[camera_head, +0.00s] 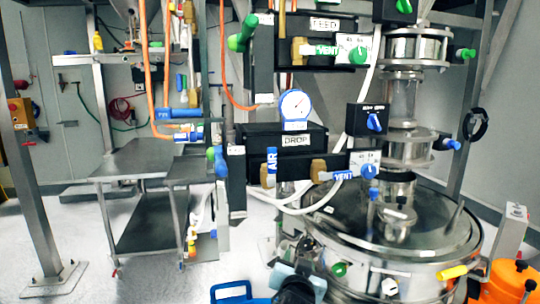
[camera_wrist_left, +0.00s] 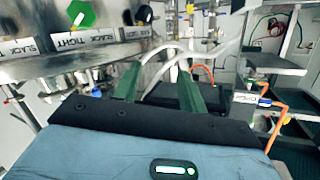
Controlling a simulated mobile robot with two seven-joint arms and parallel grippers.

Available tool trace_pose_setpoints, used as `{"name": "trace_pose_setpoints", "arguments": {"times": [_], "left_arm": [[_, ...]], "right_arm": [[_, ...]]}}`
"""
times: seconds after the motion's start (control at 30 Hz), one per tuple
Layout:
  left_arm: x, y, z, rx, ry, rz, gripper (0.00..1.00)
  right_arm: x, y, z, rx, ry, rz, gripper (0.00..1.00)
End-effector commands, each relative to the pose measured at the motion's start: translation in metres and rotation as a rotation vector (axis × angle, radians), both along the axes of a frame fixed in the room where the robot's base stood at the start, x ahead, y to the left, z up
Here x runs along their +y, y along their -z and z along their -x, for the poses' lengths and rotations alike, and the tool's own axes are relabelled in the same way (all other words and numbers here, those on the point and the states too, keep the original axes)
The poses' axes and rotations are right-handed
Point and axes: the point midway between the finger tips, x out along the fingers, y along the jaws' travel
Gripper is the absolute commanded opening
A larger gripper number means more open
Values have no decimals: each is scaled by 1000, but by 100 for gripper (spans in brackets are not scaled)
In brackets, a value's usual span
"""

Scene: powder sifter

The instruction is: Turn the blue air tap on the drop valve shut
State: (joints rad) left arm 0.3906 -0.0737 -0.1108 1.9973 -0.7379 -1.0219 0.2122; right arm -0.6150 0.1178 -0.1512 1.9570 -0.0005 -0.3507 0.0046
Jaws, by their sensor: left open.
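The drop valve (camera_head: 282,140) is a black block labelled DROP, with a pressure gauge (camera_head: 295,105) on top. Its blue air tap (camera_head: 271,160) is on the lower left of the block, with the lettered lever standing upright in line with the brass fitting below. My left gripper (camera_head: 297,248) is low in the head view, below the valve and apart from the tap. In the left wrist view the green fingers (camera_wrist_left: 160,88) stand apart with nothing gripped between them. I cannot make out the air tap in the wrist view. My right gripper is not in view.
A blue VENT tap (camera_head: 338,176) lies level to the right. White hoses (camera_head: 295,208) loop below the valve. The round steel sifter (camera_head: 430,250) fills the lower right. A black FEED block (camera_head: 322,50) hangs above. A steel bench (camera_head: 145,160) stands left.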

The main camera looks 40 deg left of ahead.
Motion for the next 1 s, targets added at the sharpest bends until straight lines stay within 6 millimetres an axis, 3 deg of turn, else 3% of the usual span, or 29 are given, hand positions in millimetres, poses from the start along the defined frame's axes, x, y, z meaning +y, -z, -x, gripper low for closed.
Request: {"name": "trace_pose_setpoints", "arguments": {"times": [0.03,0.2,0.3,0.4,0.57,1.0], "left_arm": [[5,-42,-6,-60,-49,6,42],[25,-147,-2,-206,-217,46,42],[33,-191,8,-271,-293,77,42],[38,-220,17,-317,-349,104,42],[42,-239,25,-348,-387,126,42],[40,-240,27,-349,-389,125,42]], "right_arm": [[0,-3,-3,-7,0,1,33],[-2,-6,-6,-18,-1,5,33],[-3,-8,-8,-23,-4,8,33],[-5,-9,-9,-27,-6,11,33],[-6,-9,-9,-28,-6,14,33],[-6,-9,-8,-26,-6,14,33]]}}
